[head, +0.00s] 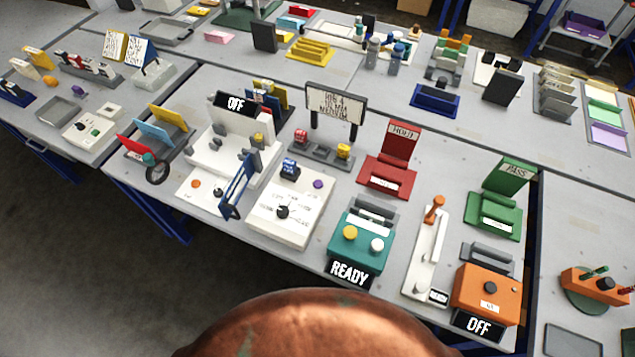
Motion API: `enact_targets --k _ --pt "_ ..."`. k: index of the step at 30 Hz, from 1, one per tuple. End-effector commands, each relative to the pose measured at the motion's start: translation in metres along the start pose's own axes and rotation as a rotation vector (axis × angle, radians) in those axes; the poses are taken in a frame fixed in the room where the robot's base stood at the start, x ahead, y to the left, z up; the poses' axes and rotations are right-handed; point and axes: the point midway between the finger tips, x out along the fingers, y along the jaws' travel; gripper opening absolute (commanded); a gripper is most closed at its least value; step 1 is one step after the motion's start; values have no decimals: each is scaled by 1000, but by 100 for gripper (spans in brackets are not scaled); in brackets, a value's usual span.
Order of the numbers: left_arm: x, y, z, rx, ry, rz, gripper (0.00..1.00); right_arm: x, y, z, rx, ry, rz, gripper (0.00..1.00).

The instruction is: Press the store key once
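No key with a readable "store" label shows in the head view; the small lettering is too fine to read. A white panel box (262,222) carries a dark dial (282,211), a blue block with white lettering (289,168) and a purple button (318,184). To its right, a teal unit (345,256) has a yellow button (350,232), a white button (377,245) and a display reading READY (349,273). I cannot tell which of these is the store key. Neither of my grippers is in view.
A white machine (205,158) with a display reading OFF (235,103) stands behind left. An orange unit (486,284), also reading OFF, sits front right, beside an orange-handled lever (434,208). Red HOLD (402,143) and green PASS (514,174) stands are behind. The grey table is crowded.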

Motion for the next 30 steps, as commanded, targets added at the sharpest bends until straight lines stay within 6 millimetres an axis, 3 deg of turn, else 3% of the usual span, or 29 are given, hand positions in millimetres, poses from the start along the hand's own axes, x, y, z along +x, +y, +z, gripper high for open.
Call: enact_targets --k 7,24,30 --pt "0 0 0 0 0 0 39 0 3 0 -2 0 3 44" --pt "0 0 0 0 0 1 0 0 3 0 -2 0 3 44" --pt "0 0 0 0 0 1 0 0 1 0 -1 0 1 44"
